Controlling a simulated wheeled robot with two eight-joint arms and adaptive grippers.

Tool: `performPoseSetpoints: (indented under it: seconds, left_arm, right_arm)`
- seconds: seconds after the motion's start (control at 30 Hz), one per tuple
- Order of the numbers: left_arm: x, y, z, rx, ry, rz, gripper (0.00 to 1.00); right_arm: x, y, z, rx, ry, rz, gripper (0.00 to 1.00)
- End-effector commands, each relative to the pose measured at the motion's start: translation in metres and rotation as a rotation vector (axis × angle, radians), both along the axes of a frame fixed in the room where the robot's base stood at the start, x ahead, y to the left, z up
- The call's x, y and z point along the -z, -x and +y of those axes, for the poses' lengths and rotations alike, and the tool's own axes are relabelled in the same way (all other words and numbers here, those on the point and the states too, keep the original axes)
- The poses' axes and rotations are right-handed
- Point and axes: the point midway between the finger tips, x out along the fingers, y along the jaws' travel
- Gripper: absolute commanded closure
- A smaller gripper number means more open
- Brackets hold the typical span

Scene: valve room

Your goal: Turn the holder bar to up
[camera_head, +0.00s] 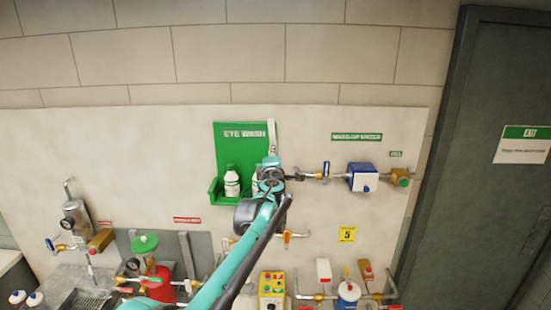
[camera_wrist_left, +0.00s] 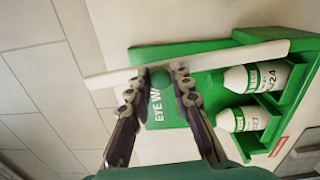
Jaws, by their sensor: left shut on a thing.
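The holder bar (camera_head: 271,133) is a pale, flat bar at the right edge of the green eye wash board (camera_head: 228,145). It stands nearly upright in the head view. In the left wrist view the bar (camera_wrist_left: 240,58) runs across the picture, slightly tilted. My left gripper (camera_head: 271,165) is at the bar's lower part. The gripper is shut on the bar; the exact contact is partly hidden. My right gripper is in neither view.
White bottles (camera_head: 232,183) stand in the green tray, close beside my left gripper. Right of the gripper, a pipe carries a blue and white box (camera_head: 363,177) and a valve (camera_head: 400,177). An orange valve (camera_head: 290,235) is below. The wall above is clear.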

Motion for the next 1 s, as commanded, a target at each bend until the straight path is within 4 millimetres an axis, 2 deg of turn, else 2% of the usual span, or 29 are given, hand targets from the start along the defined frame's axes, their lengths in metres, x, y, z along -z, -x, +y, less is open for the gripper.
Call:
performPoseSetpoints:
  seconds: [0.53,0.57,0.6,0.63,1.0]
  left_arm:
    - [0.0013,0.0005,0.0003,0.005,-0.020,-0.002,1.00]
    - [0.0013,0.0005,0.0003,0.005,-0.020,-0.002,0.72]
    - [0.0013,0.0005,0.0004,0.005,-0.020,-0.002,0.61]
    - [0.0012,0.0004,0.0005,0.005,-0.020,-0.002,0.58]
    - [0.0001,0.0055,0.0011,0.003,-0.021,-0.001,0.58]
  right_arm:
    - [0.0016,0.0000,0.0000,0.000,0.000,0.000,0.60]
    - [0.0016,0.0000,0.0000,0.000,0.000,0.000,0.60]
    - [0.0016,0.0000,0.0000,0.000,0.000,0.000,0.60]
    - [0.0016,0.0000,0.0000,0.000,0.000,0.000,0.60]
    - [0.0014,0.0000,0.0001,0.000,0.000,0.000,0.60]
